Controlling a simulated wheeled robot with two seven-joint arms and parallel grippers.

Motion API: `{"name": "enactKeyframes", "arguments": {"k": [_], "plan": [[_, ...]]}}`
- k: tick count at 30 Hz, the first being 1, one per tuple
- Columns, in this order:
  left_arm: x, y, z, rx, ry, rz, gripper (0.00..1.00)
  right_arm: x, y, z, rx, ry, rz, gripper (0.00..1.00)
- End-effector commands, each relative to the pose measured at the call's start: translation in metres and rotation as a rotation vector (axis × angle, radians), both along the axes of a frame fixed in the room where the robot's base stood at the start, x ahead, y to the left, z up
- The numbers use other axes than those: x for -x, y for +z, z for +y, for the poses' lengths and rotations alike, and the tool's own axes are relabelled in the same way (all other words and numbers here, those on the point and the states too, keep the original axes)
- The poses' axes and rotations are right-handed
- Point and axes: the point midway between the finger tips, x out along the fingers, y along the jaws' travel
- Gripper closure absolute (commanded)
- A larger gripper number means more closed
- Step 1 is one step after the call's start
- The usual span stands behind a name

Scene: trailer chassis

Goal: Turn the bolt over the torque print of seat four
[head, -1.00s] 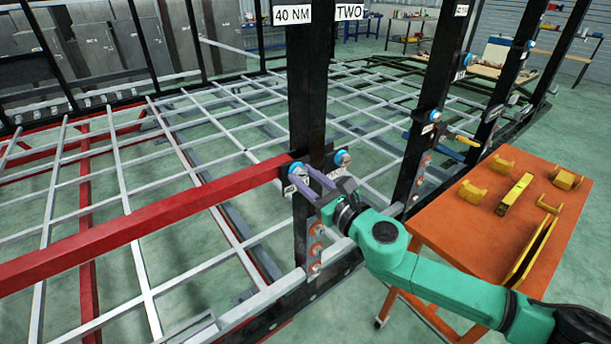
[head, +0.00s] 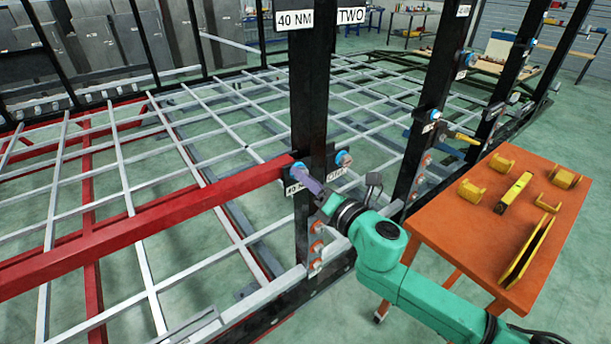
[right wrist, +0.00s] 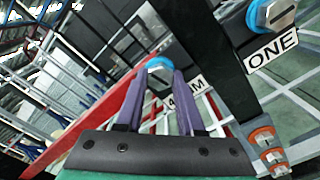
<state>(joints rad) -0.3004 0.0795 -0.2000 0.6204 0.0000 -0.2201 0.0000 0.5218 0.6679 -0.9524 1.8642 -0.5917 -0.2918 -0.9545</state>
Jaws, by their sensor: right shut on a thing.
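My right gripper (head: 308,182) has its purple fingers shut on a blue-headed bolt (head: 297,169) on the near black post (head: 310,110), by the end of the red beam. The bolt head (right wrist: 160,63) shows between the fingertips in the right wrist view. A white print, partly hidden by the fingers and reading about "40 NM", is just below it (head: 293,188). A second blue bolt (head: 343,159) sits to its right; in the right wrist view its print (right wrist: 273,48) reads "ONE". Higher on the post are prints "40 NM" (head: 295,19) and "TWO" (head: 351,15). My left gripper is not in view.
An orange table (head: 480,235) at the right holds several yellow parts. The red beam (head: 150,221) runs left from the post. Orange-ringed fittings (head: 315,248) line the post below the gripper. More black posts (head: 435,90) stand behind to the right.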

Motion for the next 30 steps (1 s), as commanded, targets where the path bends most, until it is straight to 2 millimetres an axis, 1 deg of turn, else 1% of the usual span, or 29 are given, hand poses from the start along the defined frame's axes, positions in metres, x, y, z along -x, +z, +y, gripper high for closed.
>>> {"name": "enactKeyframes", "arguments": {"k": [30], "plan": [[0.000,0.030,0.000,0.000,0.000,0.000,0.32,0.001,-0.003,0.001,-0.777,-0.005,0.577,1.00]]}}
